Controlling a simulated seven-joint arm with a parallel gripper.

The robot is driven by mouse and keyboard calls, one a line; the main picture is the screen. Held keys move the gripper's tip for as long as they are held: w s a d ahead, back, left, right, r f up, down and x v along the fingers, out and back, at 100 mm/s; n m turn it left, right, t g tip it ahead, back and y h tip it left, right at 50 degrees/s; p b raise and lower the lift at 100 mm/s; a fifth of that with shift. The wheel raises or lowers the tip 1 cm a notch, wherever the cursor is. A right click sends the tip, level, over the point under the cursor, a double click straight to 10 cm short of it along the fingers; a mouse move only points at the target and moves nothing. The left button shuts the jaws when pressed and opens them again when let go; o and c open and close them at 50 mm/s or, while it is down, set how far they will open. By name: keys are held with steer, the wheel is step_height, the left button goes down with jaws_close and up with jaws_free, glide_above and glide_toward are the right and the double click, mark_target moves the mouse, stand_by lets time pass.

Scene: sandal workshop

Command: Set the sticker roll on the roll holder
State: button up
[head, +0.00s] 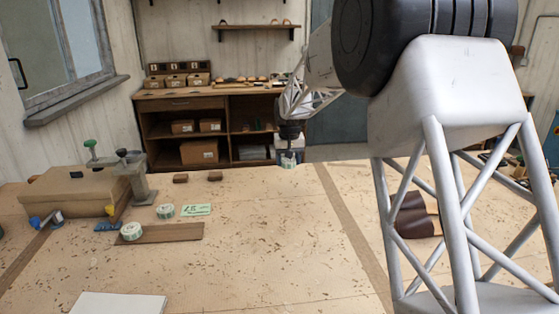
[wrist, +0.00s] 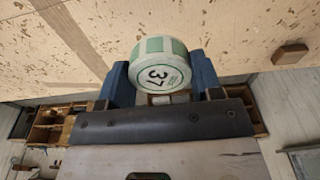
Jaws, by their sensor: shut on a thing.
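The sticker roll (wrist: 158,66), white and green with "37" on its face, sits between the two blue fingers of my gripper (wrist: 162,80) in the wrist view. In the head view my gripper (head: 289,150) hangs near the back edge of the table, with the held roll (head: 288,160) below it. Two similar rolls are at the left: one (head: 165,211) beside a small green-printed card (head: 195,209), one (head: 131,230) at the left end of a flat brown strip (head: 175,233). I cannot tell for sure which thing is the roll holder.
A cardboard-coloured box (head: 75,190) and a grey upright tool (head: 138,177) stand at the table's left. Two small brown blocks (head: 215,176) lie near the back edge. A white sheet (head: 118,303) lies in front. The table's middle is clear.

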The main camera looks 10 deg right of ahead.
steer(key=a+r+n, duration=0.1)
steer(key=a+r, duration=0.3)
steer(key=a, duration=1.3)
steer(key=w+a+r+n, duration=0.1)
steer(key=a+r, duration=0.3)
steer(key=a, duration=1.4)
steer(key=w+a+r+n, duration=0.1)
steer(key=a+r, duration=0.4)
steer(key=a, duration=1.3)
steer(key=shift+w+a+n+y, duration=0.1)
steer(key=shift+w+n+y, duration=0.2)
steer(key=shift+n, duration=0.4)
steer(key=shift+f, duration=0.15)
steer(key=shift+f, duration=2.7)
steer(key=shift+f, duration=0.3)
steer(key=shift+r, duration=0.75)
